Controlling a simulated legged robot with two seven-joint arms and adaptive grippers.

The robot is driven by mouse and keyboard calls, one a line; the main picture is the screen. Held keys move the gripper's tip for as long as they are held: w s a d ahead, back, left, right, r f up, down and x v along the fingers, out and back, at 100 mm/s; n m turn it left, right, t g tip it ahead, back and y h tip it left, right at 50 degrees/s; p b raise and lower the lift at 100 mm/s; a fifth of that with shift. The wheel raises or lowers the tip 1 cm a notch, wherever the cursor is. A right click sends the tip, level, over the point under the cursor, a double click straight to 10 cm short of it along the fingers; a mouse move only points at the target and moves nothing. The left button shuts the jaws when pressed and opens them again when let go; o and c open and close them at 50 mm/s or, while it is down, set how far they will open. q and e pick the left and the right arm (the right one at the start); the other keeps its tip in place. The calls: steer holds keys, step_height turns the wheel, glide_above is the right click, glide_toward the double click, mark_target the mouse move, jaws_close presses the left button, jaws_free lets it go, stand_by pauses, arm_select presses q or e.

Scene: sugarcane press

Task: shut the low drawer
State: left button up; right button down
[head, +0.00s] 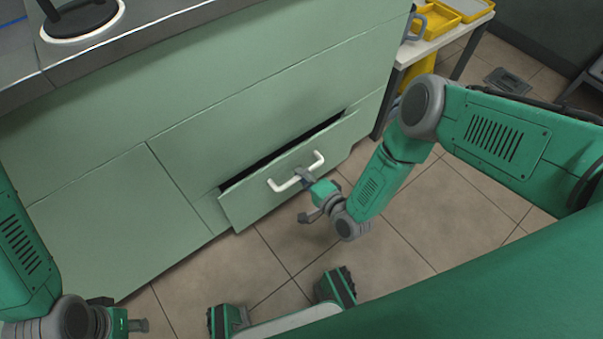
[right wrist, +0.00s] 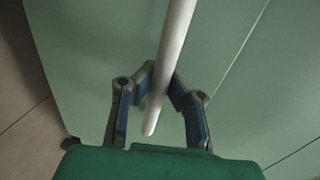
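The low drawer (head: 245,205) in the pale green cabinet is pulled out part way, with a dark gap along its top edge. Its white bar handle (head: 282,187) faces the floor side; it also shows in the right wrist view (right wrist: 176,40). My right gripper (head: 302,176) is at the middle of the handle. In the right wrist view its fingertips (right wrist: 163,85) close in on both sides of the bar, with little gap. My left gripper (head: 140,325) is at the bottom left, far from the drawer; its fingers are too small to read.
The cabinet's closed panels (head: 115,220) flank the drawer on the left and above. A dark counter (head: 25,55) tops the cabinet. A side table (head: 440,40) with yellow trays (head: 440,18) stands at the upper right. The tiled floor (head: 280,245) before the drawer is clear.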

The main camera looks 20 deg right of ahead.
steer(key=w, duration=0.3)
steer(key=shift+w+f, duration=0.1)
steer(key=shift+w, duration=0.25)
steer(key=shift+a, duration=0.2)
steer(key=c, duration=2.2)
jaws_free()
steer(key=o, duration=0.6)
steer(key=shift+o, duration=0.3)
steer(key=shift+d, duration=0.1)
glide_toward(296, 164)
steer(key=s, duration=0.1)
arm_select(q)
steer(key=shift+d+r, duration=0.1)
steer(key=shift+d, duration=0.15)
arm_select(e)
steer(key=shift+s+d, duration=0.35)
steer(key=shift+s, duration=0.25)
